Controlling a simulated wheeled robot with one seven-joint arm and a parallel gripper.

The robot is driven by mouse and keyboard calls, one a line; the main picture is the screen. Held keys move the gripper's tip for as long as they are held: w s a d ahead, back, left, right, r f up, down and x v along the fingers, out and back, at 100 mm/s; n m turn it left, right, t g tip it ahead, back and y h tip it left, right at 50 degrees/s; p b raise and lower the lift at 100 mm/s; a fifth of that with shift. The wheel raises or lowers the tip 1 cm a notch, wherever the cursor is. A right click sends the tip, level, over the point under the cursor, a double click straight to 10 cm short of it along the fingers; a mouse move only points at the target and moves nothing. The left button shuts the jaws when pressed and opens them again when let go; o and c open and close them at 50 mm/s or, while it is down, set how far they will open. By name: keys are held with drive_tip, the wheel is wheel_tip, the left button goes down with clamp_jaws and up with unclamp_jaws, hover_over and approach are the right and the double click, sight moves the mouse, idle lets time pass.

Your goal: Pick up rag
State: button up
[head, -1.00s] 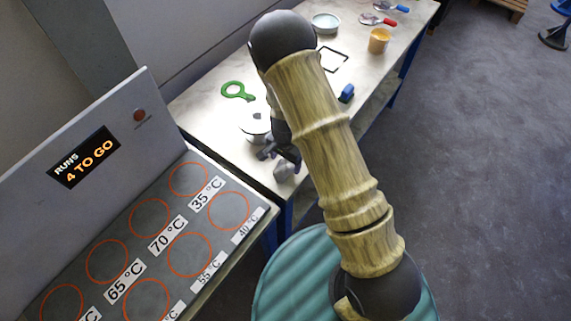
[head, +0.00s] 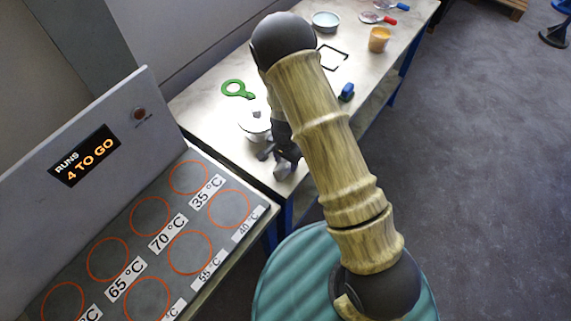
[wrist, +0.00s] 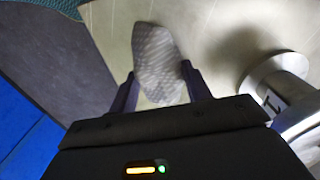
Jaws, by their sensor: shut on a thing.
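The rag (wrist: 158,62) is a pale grey, textured cloth, seen between the two dark fingers of my gripper (wrist: 160,88) in the wrist view. My gripper is shut on it. In the head view my gripper (head: 278,157) is low at the near end of the bench, partly behind my arm. The rag shows there only as a small grey patch (head: 283,173) by the fingertips. I cannot tell whether the rag still touches the bench.
A metal flanged vessel (wrist: 278,88) stands close to the right of my gripper. On the bench (head: 215,118) are a green ring tool (head: 236,89), a blue item (head: 347,92), a bowl (head: 325,21) and an orange jar (head: 379,39). A heating panel (head: 170,215) is at left.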

sight(285, 162)
drive_tip(key=shift+r, duration=0.15)
wheel_tip(285, 162, up, 10)
drive_tip(key=b, duration=0.1)
idle(0.5)
idle(0.3)
